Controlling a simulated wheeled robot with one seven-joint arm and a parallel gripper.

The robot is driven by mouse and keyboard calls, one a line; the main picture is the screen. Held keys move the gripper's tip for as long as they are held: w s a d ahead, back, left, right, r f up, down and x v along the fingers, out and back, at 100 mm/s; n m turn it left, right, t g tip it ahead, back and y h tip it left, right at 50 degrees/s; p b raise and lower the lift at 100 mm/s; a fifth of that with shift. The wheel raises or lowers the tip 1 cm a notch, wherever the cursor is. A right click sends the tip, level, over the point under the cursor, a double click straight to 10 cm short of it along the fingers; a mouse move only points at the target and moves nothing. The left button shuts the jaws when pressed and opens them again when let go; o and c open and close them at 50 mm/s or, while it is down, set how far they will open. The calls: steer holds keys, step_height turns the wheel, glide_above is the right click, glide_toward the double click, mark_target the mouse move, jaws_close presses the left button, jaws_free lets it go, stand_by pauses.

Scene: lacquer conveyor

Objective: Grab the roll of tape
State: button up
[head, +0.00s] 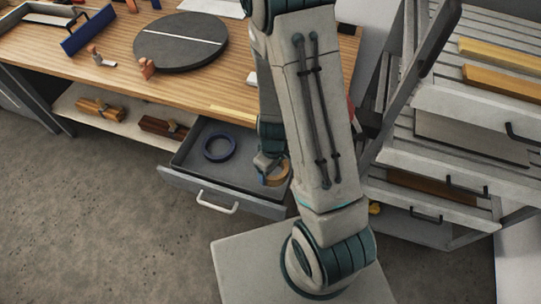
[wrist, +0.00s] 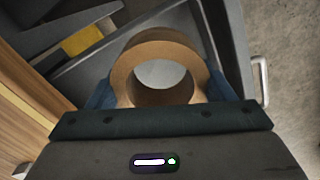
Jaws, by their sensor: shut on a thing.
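A tan roll of tape (wrist: 157,55) sits between the two fingers of my gripper (wrist: 158,92) in the wrist view. My gripper is shut on it, with a blue fingertip at each side. In the head view the roll of tape (head: 278,173) shows at the right end of the open drawer (head: 195,182). My gripper (head: 268,168) is there too, partly hidden by my arm. I cannot tell whether the roll touches the drawer floor.
A blue ring (head: 219,147) lies in the drawer's left part. The drawer handle (head: 217,203) sticks out in front. A wooden workbench (head: 75,50) with a round dark disc (head: 181,42) stands above. A grey shelf unit (head: 440,105) stands at the right. The floor at the left is clear.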

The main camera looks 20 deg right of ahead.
steer(key=s+r+p, duration=0.1)
steer(key=p, duration=0.2)
steer(key=shift+d+r+p, duration=0.1)
steer(key=shift+r+p, duration=0.05)
steer(key=shift+p, duration=0.15)
steer(key=shift+s+r+p, duration=0.1)
steer(key=shift+p, duration=0.6)
steer(key=s+p, duration=0.1)
steer(key=p, duration=0.4)
steer(key=shift+s+a+r+p, duration=0.2)
steer(key=shift+s+r+p, duration=0.05)
steer(key=shift+s+p, duration=0.1)
